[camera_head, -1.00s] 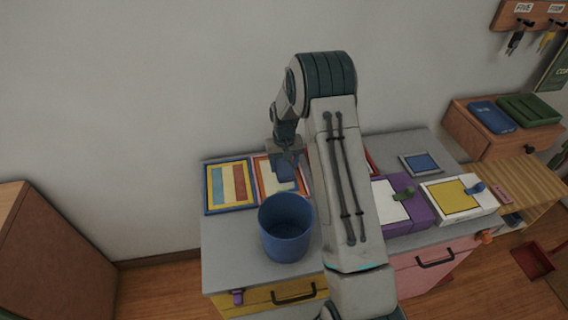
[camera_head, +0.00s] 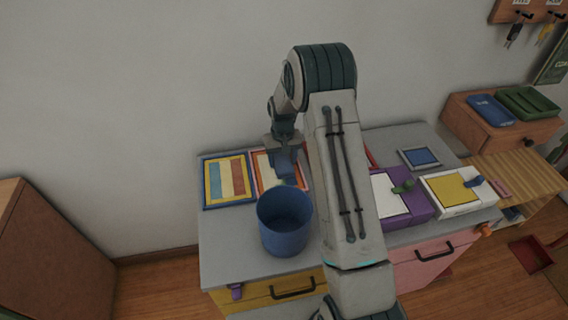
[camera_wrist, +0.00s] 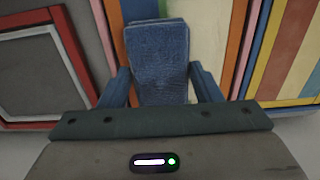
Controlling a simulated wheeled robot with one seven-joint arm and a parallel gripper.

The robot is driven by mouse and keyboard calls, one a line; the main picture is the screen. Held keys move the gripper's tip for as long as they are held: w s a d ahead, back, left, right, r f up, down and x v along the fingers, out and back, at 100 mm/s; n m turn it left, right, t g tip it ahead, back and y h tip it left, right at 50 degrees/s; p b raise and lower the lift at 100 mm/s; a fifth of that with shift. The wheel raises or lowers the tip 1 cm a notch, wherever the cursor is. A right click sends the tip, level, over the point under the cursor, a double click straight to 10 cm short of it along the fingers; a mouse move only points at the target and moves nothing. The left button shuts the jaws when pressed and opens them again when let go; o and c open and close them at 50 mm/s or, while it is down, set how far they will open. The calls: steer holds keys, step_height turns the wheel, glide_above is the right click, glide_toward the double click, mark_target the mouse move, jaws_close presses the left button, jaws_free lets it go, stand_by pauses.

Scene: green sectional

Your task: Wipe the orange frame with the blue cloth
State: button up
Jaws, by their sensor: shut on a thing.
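The orange frame (camera_head: 257,174) lies on the grey top, just right of a blue frame. My gripper (camera_head: 284,152) points down over it, shut on the blue cloth (camera_head: 286,166). In the wrist view the cloth (camera_wrist: 157,62) is held between the two fingers and covers the middle of the orange frame (camera_wrist: 236,48), with its border and pale inside showing beside it. The cloth appears to be at or very near the frame's surface; I cannot tell if it touches.
A blue bin (camera_head: 285,222) stands in front of the orange frame. The blue frame (camera_head: 229,182) with coloured stripes lies left. A red frame (camera_wrist: 32,68) shows left in the wrist view. Purple (camera_head: 405,198) and white boxes (camera_head: 458,192) stand right of my arm. The wall is close behind.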

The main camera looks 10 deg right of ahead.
mark_target(285, 168)
steer(key=shift+w, duration=0.65)
steer(key=shift+s+r+b, duration=0.1)
steer(key=shift+s+b, duration=0.3)
steer(key=shift+s, duration=1.75)
steer(key=shift+w, duration=2.2)
steer(key=shift+s+b, duration=0.45)
steer(key=shift+s, duration=0.7)
step_height(285, 168, up, 9)
steer(key=p, duration=0.5)
